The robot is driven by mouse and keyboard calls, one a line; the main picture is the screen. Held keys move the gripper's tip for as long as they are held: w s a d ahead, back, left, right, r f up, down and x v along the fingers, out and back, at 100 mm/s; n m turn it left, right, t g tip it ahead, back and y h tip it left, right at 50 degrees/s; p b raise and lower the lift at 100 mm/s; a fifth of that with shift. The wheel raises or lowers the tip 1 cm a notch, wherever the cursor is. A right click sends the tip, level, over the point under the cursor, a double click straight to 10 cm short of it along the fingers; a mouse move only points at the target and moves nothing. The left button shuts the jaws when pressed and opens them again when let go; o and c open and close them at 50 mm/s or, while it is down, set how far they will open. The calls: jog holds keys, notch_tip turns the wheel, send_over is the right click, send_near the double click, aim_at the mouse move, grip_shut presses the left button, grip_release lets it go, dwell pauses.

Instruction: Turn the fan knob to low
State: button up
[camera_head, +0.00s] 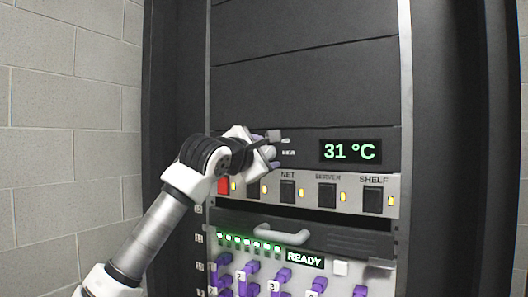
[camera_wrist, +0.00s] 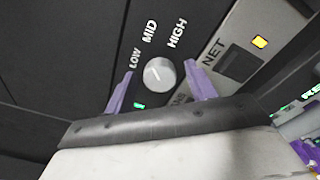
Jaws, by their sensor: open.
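The fan knob (camera_wrist: 159,75) is a round, light grey dial in the wrist view, with the labels LOW, MID and HIGH printed in an arc above it. A faint mark shows on its face, but I cannot tell surely which label it points to. My gripper (camera_wrist: 160,88) is open, its purple fingers on the left and right of the knob, with a gap on both sides.
The display (camera_head: 350,151) reads 31 °C. Below is a strip of labelled black switches (camera_head: 327,195) with yellow lights and one red switch (camera_head: 224,186). A drawer handle (camera_head: 284,236) sticks out lower down, above purple plugs (camera_head: 285,275). A green light (camera_wrist: 139,105) glows near the knob.

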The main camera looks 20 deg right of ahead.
jog(key=shift+c, duration=0.5)
jog(key=c, duration=0.9)
jog(key=n+b, duration=0.3)
jog(key=shift+f+n, duration=0.1)
jog(key=shift+n, duration=0.2)
jog(key=n+b, duration=0.2)
jog(key=n, duration=0.3)
jog(key=shift+b, duration=0.35)
jog(key=shift+r, duration=0.2)
jog(key=o, duration=1)
